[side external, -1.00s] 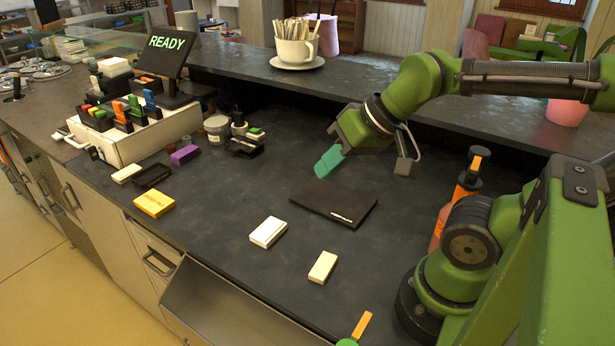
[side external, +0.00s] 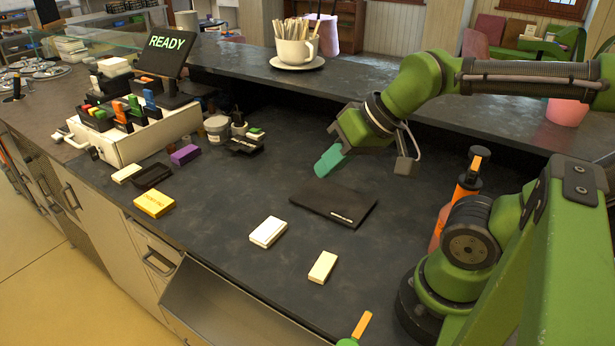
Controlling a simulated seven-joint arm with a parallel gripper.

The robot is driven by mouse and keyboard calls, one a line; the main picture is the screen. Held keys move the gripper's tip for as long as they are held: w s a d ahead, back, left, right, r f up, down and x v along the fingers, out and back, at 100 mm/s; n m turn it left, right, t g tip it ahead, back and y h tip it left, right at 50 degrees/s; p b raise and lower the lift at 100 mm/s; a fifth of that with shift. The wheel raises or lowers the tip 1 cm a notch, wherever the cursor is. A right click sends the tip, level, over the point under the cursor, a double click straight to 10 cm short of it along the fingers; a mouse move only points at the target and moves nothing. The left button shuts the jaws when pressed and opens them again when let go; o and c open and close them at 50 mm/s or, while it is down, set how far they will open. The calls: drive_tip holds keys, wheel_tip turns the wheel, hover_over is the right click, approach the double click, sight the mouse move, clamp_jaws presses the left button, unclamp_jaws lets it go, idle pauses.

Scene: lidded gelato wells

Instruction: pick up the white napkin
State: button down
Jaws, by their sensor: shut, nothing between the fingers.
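A white, flat rectangular pack (side external: 268,232) lies on the dark counter, left of and in front of the black flat slab. A smaller cream-white block (side external: 323,267) lies nearer the counter's front edge. I cannot tell for sure which of these is the white napkin. My gripper (side external: 325,169), with teal fingers, hangs above the counter behind the black slab, pointing down and left. It is shut and empty, well apart from both white pieces.
The black slab (side external: 332,202) lies below my gripper. A yellow box (side external: 154,204), a purple block (side external: 185,154) and a dark tray (side external: 152,175) sit to the left. An orange bottle (side external: 445,214) stands at right. The counter between is clear.

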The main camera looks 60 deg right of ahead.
idle(0.4)
unclamp_jaws()
drive_tip(key=n+g+h, duration=0.2)
drive_tip(key=n+g, duration=0.2)
drive_tip(key=g, duration=0.3)
hover_over(268, 229)
wheel_tip(268, 229, down, 8)
wheel_tip(268, 229, down, 16)
drive_tip(key=shift+f, duration=0.1)
